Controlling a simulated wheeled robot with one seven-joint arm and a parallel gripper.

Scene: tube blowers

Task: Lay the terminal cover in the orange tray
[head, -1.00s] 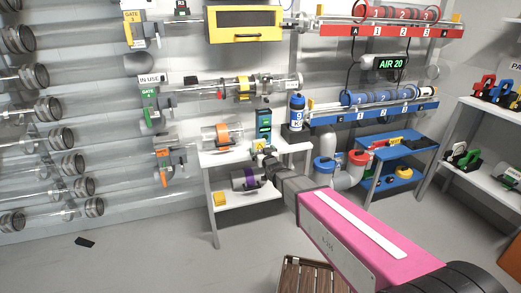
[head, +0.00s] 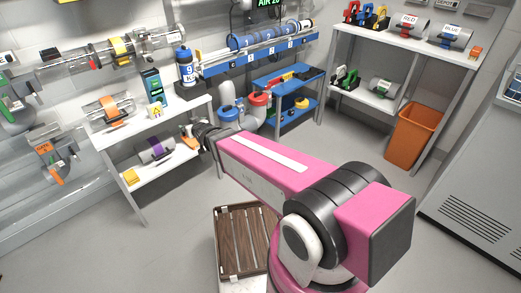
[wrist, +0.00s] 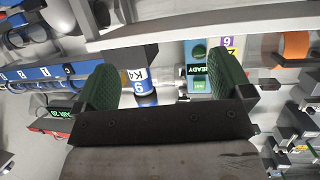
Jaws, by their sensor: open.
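My gripper (wrist: 160,75) has two green fingers spread apart, with nothing between them. In the head view its end (head: 190,137) is small, beside the right end of the white bench (head: 185,108). A small white piece with a yellow warning triangle (head: 156,112) stands on the bench top; it may be the terminal cover, but I cannot be sure. It stands before a teal device (head: 152,86), whose READY screen (wrist: 197,70) shows in the wrist view. I cannot make out a clear orange tray; a tall orange bin (head: 414,135) stands on the floor at right.
A blue cart (head: 288,85) and white shelves (head: 400,45) stand further right. A slatted wooden tray (head: 240,240) lies below my arm. Floor before the bench is clear.

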